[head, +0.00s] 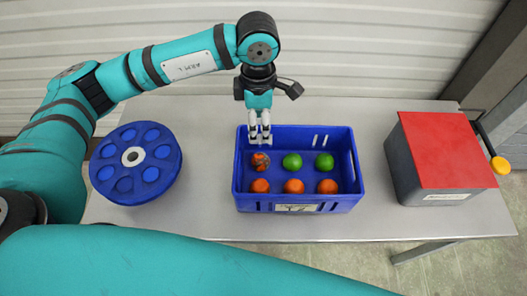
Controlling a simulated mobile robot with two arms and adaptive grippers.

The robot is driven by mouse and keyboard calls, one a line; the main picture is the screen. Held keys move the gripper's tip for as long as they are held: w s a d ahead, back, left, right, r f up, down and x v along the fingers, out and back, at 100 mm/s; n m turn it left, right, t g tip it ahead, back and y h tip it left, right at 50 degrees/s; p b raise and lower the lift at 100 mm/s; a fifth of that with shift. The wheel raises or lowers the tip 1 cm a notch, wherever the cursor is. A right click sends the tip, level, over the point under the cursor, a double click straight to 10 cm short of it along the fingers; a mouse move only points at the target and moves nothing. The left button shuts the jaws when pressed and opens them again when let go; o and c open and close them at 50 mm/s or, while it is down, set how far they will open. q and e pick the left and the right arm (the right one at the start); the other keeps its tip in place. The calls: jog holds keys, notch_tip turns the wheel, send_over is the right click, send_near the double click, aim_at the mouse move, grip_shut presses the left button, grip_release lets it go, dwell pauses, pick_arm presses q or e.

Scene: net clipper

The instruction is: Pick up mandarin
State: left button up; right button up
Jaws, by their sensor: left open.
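A blue crate (358,172) stands on the grey table. In its front row sit orange round fruits, likely mandarins: one at the left (260,186), one in the middle (293,186) and one at the right (327,187). In its back row are two green fruits (292,162) and, at the left, a reddish-orange fruit with dark markings (260,161). My left gripper (260,138) is open and points down over the crate's back left corner, just behind the reddish fruit. Any gap between fingertips and fruit is hard to judge. My right gripper is not in view.
A round blue disc with several pockets (135,190) lies on the table (210,210) at the left. A grey box with a red lid (440,150) stands at the right. Part of my own teal arm crosses the bottom foreground. A slatted wall runs behind the table.

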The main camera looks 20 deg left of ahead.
pick_arm(q)
jog(key=p, duration=0.1)
send_near(260, 158)
jog(key=shift+s+a+f, duration=0.1)
jog(key=shift+s+f, duration=0.05)
jog(key=shift+s, duration=0.1)
notch_tip(260, 158, down, 3)
jog(key=shift+w+f, duration=0.1)
jog(key=shift+w, duration=0.05)
jog(key=shift+f+p, duration=0.35)
jog(key=shift+f, duration=1.1)
notch_tip(260, 158, down, 4)
jog(key=shift+w+r+p, duration=0.15)
jog(key=shift+p, duration=0.55)
jog(key=shift+f, duration=0.35)
jog(key=c, duration=0.7)
jog(key=shift+c, duration=0.6)
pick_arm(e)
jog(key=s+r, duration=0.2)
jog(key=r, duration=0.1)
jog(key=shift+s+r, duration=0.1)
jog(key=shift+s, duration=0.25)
